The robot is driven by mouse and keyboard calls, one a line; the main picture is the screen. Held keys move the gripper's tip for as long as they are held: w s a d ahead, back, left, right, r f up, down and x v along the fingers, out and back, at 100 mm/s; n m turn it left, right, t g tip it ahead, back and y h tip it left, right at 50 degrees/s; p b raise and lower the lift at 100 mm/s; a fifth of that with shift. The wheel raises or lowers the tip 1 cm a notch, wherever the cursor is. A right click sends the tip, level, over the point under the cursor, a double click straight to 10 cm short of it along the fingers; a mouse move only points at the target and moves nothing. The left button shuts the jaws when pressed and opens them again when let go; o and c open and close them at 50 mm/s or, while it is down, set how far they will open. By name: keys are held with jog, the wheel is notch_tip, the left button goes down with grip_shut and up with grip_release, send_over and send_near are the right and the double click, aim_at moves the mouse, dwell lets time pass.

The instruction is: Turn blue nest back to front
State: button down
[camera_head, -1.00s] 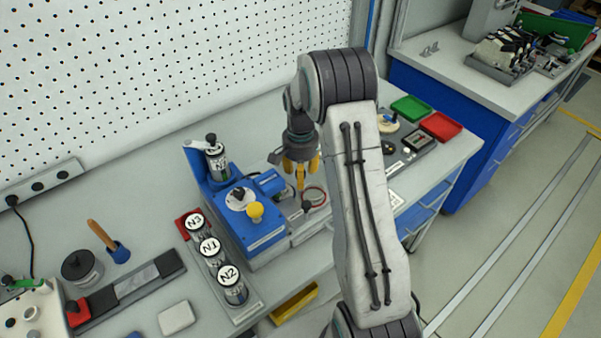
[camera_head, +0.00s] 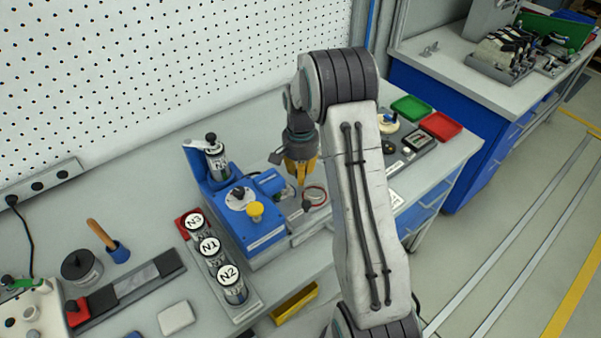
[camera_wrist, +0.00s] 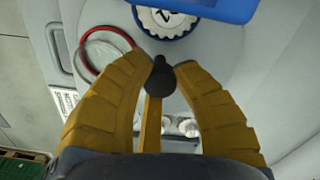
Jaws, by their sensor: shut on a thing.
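My gripper (camera_head: 303,184) reaches down over the grey plate at the right end of the blue machine (camera_head: 262,238). In the wrist view, its yellow fingers (camera_wrist: 162,75) are shut on a dark round-topped knob (camera_wrist: 160,78). The knob also shows in the head view (camera_head: 306,205), just under the fingertips. Beyond it in the wrist view is a blue-rimmed nest (camera_wrist: 165,35) holding a white, notched disc with a dark mark, partly cut off by the frame. A red-rimmed nest (camera_wrist: 84,66) lies to its left; it looks empty. The blue nest is not clear in the head view.
A rack with canisters N3, N1 and N2 (camera_head: 232,284) stands left of the machine. One more canister (camera_head: 216,160) is on the machine's blue post. Green (camera_head: 410,107) and red (camera_head: 441,126) trays lie at the right.

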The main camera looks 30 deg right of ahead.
jog(key=shift+f+n, duration=0.15)
jog(key=shift+n, duration=0.25)
jog(key=shift+s+n+b, duration=0.1)
jog(key=shift+n+b, duration=0.85)
jog(key=shift+n, duration=0.75)
jog(key=shift+n+b, duration=0.8)
jog(key=shift+n, duration=1.6)
jog(key=shift+n+b, duration=0.5)
jog(key=shift+n, duration=3.2)
jog(key=shift+n+b, duration=0.35)
jog(key=shift+n, duration=0.35)
jog(key=c, duration=0.9)
grip_release()
jog(key=shift+c, duration=0.2)
